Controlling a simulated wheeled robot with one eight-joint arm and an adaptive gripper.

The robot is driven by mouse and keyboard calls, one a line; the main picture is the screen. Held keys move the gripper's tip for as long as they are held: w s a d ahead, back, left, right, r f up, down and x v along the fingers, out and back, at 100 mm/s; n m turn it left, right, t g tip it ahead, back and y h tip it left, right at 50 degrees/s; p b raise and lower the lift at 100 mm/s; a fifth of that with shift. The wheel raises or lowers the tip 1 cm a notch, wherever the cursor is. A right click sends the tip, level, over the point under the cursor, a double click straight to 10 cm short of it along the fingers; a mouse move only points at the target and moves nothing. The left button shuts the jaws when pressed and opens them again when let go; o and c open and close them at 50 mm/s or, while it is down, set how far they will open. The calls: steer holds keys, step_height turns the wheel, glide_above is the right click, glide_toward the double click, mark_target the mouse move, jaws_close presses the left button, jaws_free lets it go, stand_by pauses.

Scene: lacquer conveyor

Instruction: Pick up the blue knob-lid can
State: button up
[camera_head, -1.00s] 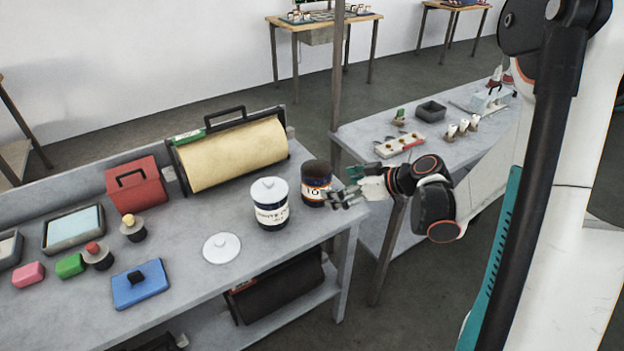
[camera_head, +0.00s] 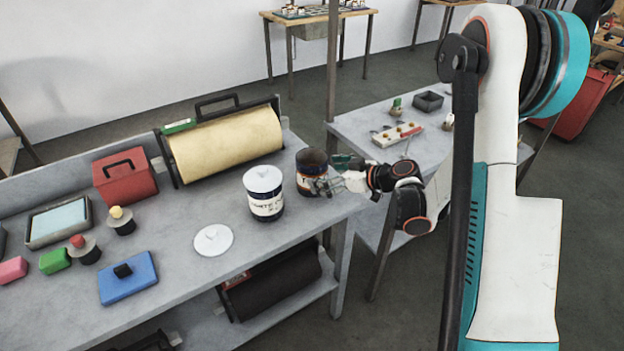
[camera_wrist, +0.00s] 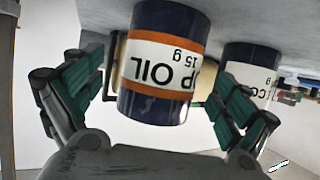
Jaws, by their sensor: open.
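A dark blue can (camera_head: 264,208) with a white label and a white knobbed lid stands upright on the grey bench. It also shows behind and to the right in the wrist view (camera_wrist: 247,62). A second dark blue can (camera_head: 312,161), open-topped with an orange-banded label, stands just right of it. In the wrist view this can (camera_wrist: 160,85) reads "OIL" and appears upside down between the spread fingers. My gripper (camera_head: 325,186) is open at the right front of the open can. Contact between fingers and can cannot be told.
A loose white lid (camera_head: 213,240) lies left of the lidded can. A blue block (camera_head: 127,278) with a black knob, a red box (camera_head: 124,180) and a paper roll (camera_head: 226,143) share the bench (camera_head: 185,283). A second table (camera_head: 357,127) stands behind right.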

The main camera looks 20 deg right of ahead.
steer(key=b+x, duration=0.1)
steer(key=x, duration=0.1)
steer(key=b+x, duration=0.1)
steer(key=x, duration=0.2)
steer(key=shift+a+f+b, duration=0.1)
steer(key=shift+f+b, duration=0.2)
steer(key=shift+r, duration=0.1)
steer(key=c, duration=1.5)
